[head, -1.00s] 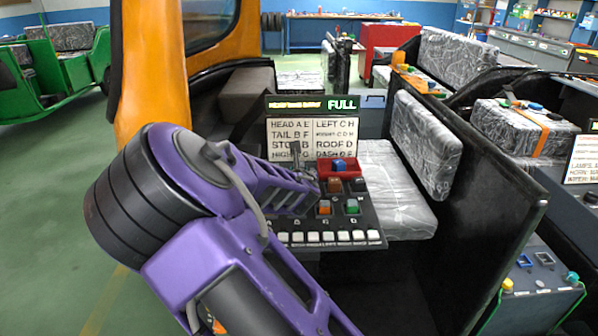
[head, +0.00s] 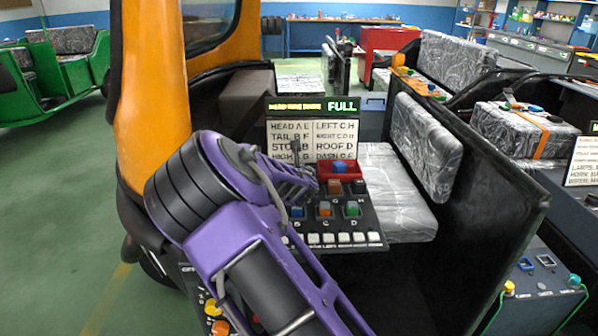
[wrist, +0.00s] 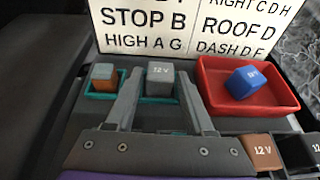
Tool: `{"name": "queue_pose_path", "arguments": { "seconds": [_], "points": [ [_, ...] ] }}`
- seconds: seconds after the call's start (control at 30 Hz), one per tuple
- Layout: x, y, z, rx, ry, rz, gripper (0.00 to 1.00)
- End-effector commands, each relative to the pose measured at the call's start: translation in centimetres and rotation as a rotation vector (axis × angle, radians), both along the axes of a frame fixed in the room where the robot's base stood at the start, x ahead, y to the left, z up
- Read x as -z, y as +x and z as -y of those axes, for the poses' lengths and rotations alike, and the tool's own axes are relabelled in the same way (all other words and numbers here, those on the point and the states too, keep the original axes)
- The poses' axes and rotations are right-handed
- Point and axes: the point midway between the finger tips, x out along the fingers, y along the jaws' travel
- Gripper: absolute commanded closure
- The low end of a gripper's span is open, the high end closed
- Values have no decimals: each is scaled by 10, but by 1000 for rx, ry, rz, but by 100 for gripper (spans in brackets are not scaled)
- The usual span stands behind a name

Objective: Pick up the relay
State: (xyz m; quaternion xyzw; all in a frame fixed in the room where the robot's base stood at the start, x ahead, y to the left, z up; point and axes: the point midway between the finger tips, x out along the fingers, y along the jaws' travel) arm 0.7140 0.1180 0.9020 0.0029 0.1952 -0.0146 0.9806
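In the wrist view, a grey relay marked 12 V (wrist: 160,79) sits in a teal-rimmed socket. My gripper (wrist: 156,82) is open, with one finger on each side of the grey relay's front; I cannot tell if they touch it. A grey-and-brown relay (wrist: 104,77) sits in the socket to the left. A blue relay (wrist: 246,79) lies tilted in a red tray (wrist: 280,107) to the right. A brown 12 V relay (wrist: 262,151) and a black one (wrist: 300,152) are at lower right. In the head view, my gripper (head: 312,180) is over the panel's left side, hiding the grey relay.
The sloped panel (head: 365,238) also holds blue (head: 297,212), orange (head: 325,210) and green (head: 352,209) blocks above white switches. A lettered chart (head: 312,139) stands behind, under a display reading FULL (head: 342,105). A seat (head: 395,195) and black side wall (head: 480,205) are at right.

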Motion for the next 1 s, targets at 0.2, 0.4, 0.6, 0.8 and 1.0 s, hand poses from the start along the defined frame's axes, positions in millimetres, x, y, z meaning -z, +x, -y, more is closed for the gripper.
{"name": "queue_pose_path", "arguments": {
  "seconds": [0.2,0.4,0.6,0.8,1.0],
  "points": [
    [0,0,0,0,0,0,88],
    [0,0,0,0,0,1,100],
    [-3,0,0,-1,0,1,100],
    [-32,0,0,-1,2,4,100],
    [-73,0,-1,-2,2,3,100]
  ]
}}
